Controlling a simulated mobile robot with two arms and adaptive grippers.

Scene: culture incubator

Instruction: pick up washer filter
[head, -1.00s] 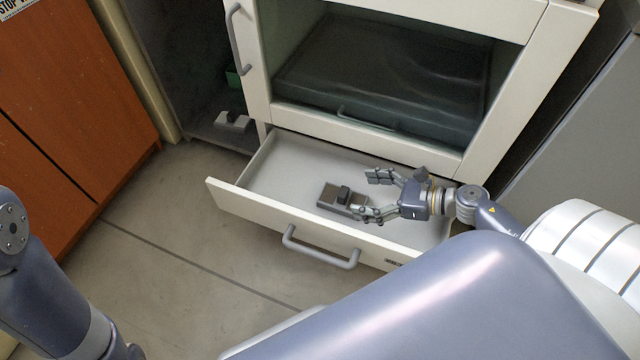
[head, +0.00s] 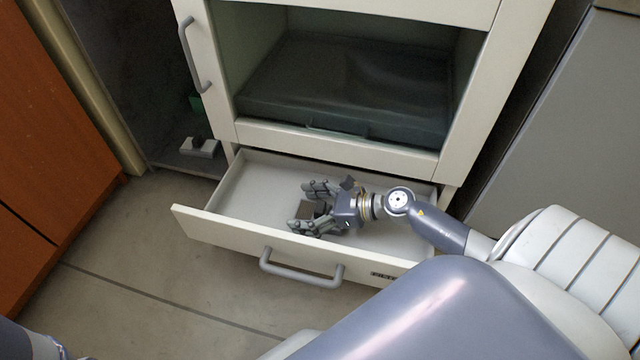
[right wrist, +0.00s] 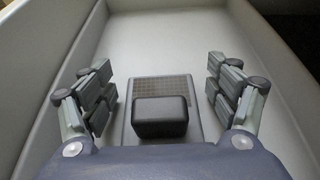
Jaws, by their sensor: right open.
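The washer filter (right wrist: 163,118) lies flat in the open drawer (head: 253,188). It is a grey plate with a brown mesh patch and a raised dark block, and in the head view its visible part (head: 309,209) shows between the fingers. My right gripper (head: 306,206) is inside the drawer, open. In the right wrist view its fingers (right wrist: 158,88) stand on either side of the filter, with gaps between them and its edges. In the head view the gripper hides much of the filter. My left gripper is out of view; only part of that arm shows at the lower left.
The white cabinet above the drawer has a window showing a dark tray (head: 350,85). The drawer's front handle (head: 300,268) faces me. A similar small grey object (head: 200,148) sits in the dark compartment at left. An orange-brown cabinet (head: 50,150) stands at far left.

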